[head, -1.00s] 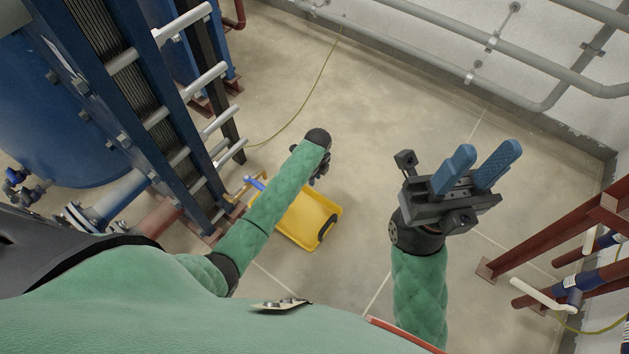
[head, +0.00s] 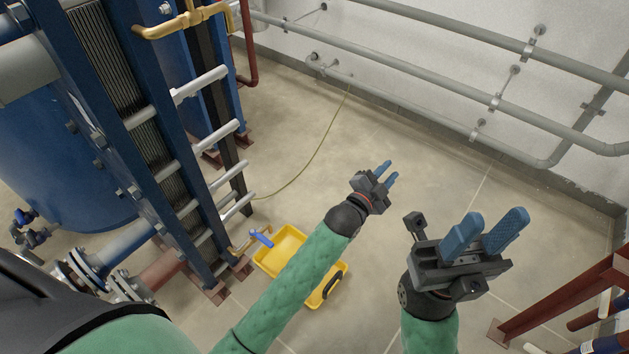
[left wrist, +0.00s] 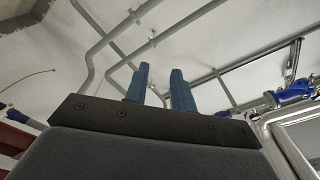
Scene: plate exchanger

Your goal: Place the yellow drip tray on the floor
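The yellow drip tray (head: 338,270) lies flat on the floor (head: 330,130) beside the foot of the plate exchanger, under a small valve with a blue handle (head: 261,238). My left forearm hides part of the tray. My left gripper (head: 386,174) is raised above and beyond the tray, apart from it, with its blue fingers parted and nothing between them. The left wrist view also shows those fingers (left wrist: 160,88) apart and empty. My right gripper (head: 485,230) is open and empty to the right of the tray, fingers pointing up.
The blue plate exchanger frame (head: 118,95) with grey tie rods stands on the left. Grey pipes (head: 440,72) run along the wall. A red steel frame (head: 565,297) stands at the lower right. The middle floor is clear except for a thin yellow-green cable (head: 318,150).

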